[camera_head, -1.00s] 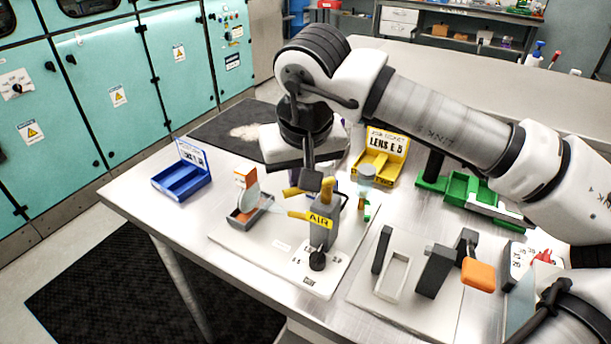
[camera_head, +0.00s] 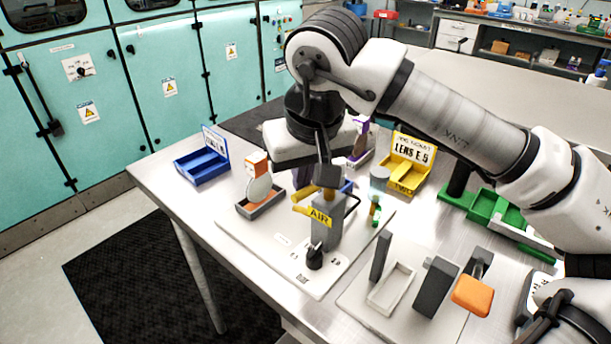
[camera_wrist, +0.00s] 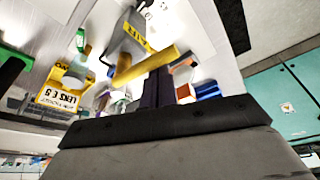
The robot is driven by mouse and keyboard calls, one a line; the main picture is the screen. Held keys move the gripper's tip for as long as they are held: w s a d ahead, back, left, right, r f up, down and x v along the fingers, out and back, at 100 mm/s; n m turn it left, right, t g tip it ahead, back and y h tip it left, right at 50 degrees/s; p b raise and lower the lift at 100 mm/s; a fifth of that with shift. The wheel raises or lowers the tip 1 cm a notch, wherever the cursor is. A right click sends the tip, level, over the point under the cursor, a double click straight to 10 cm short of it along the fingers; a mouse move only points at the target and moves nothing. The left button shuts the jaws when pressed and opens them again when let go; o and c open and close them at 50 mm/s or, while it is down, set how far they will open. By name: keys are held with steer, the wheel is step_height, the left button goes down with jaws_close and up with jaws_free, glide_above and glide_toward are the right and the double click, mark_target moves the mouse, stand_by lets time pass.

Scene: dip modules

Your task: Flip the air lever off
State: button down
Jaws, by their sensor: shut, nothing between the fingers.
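The air station is a grey post (camera_head: 326,236) with a yellow AIR tag (camera_head: 320,217), standing on a pale plate (camera_head: 262,248). A yellow lever (camera_head: 303,194) at its top points to the left; it is partly covered by my gripper. In the wrist view, the yellow lever (camera_wrist: 146,66) runs as a slanted bar just before my fingers, with the AIR tag (camera_wrist: 134,36) behind it. My gripper (camera_wrist: 157,88) is shut and empty, pointing down beside the lever. I cannot tell whether the fingers touch it. A black knob (camera_head: 314,257) sits in front of the post.
A grey tray (camera_head: 262,210) with a round disc stands left of the post. A blue bin (camera_head: 203,167) and a yellow LENS bin (camera_head: 404,179) stand behind. At the right are a grey fixture with an orange handle (camera_head: 472,296) and a green holder (camera_head: 497,217). The front left table is clear.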

steer(key=shift+s+d+f+b, duration=0.1)
steer(key=shift+s+d+b, duration=0.1)
steer(key=shift+s+b, duration=0.25)
stand_by(0.6)
steer(key=v, duration=1.4)
steer(key=shift+w, duration=0.15)
